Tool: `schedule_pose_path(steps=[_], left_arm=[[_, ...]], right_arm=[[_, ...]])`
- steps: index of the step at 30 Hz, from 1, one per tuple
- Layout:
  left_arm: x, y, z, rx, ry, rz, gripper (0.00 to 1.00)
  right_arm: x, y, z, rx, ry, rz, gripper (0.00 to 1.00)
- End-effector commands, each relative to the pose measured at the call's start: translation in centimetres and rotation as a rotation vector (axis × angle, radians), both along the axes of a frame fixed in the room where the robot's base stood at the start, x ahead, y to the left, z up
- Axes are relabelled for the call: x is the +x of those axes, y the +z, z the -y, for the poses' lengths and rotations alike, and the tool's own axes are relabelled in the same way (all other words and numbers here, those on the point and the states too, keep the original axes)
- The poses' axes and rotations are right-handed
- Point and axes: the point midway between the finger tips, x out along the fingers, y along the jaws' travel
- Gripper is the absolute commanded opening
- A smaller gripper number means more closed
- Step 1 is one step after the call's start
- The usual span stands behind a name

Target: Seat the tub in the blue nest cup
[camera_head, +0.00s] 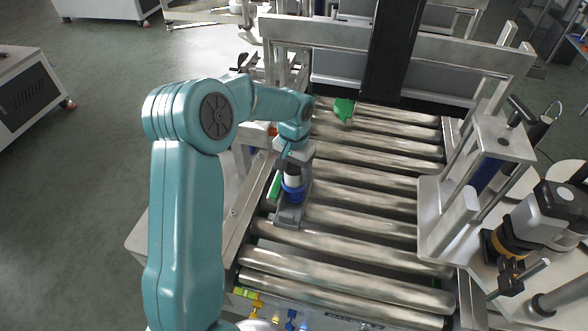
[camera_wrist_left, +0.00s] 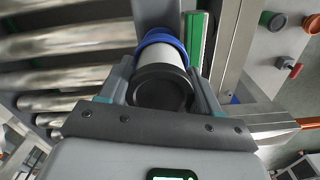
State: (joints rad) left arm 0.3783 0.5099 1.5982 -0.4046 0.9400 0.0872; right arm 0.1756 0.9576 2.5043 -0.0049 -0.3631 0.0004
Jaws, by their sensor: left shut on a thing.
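The tub (camera_wrist_left: 165,88) has a black end facing the left wrist camera and a white body. My left gripper (camera_head: 292,166) is shut on the tub, with one finger on each side. The white body shows just below the fingers in the head view (camera_head: 292,178). The blue nest cup (camera_head: 293,191) is directly below it, on a grey block on the rollers. In the left wrist view the blue nest cup (camera_wrist_left: 161,38) shows as a ring around the tub's far end. The tub hides the cup's inside, so I cannot tell how deep it sits. My right gripper is out of view.
A green strip (camera_wrist_left: 196,45) runs close beside the cup. Metal rollers (camera_head: 365,205) extend to the right, mostly bare. A green object (camera_head: 343,108) is at the far rollers. A metal frame (camera_head: 450,215) and labeller machinery (camera_head: 535,220) stand at the right.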

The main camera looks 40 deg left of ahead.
Motion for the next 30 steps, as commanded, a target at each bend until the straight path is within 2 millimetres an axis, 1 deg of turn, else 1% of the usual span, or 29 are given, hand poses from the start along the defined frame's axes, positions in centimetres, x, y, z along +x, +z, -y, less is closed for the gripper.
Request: schedule_pose_path(steps=[1, 2, 3, 4, 11, 14, 15, 17, 19, 24, 27, 30], left_arm=[[0.0, -0.1, 0.0, 0.0, 0.0, 0.001, 0.26], [0.0, 0.0, 0.0, 0.0, 0.0, 0.0, 0.73], [0.0, 0.0, 0.0, 0.0, 0.0, 0.0, 0.86], [0.0, 0.0, 0.0, 0.0, 0.0, 0.0, 0.88], [0.0, 0.0, 0.0, 0.0, 0.0, 0.0, 0.88], [0.0, 0.4, 0.0, 0.0, 0.0, 0.002, 0.88], [0.1, 0.8, 0.0, 0.002, 0.001, 0.003, 0.88], [0.1, 1.7, 0.0, 0.002, 0.002, 0.006, 0.88], [0.1, 3.1, 0.0, 0.001, 0.002, 0.006, 0.88], [0.1, 7.2, 0.0, 0.001, 0.001, 0.006, 0.88], [0.1, 9.3, 0.0, 0.001, 0.001, 0.006, 0.88], [0.1, 10.8, 0.0, 0.001, 0.001, 0.003, 0.88]], right_arm=[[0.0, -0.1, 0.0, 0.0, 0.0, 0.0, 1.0], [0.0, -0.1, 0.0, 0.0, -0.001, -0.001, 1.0], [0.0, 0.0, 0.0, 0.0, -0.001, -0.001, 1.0], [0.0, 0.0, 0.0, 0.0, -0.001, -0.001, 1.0], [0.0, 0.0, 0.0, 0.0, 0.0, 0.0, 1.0], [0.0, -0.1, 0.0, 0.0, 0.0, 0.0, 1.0], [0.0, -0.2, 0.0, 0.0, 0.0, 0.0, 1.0], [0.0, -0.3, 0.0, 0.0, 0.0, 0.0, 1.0], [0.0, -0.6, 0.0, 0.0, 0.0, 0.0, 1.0], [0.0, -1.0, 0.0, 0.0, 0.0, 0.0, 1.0], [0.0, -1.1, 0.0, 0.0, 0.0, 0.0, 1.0], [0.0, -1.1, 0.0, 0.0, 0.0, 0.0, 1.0]])
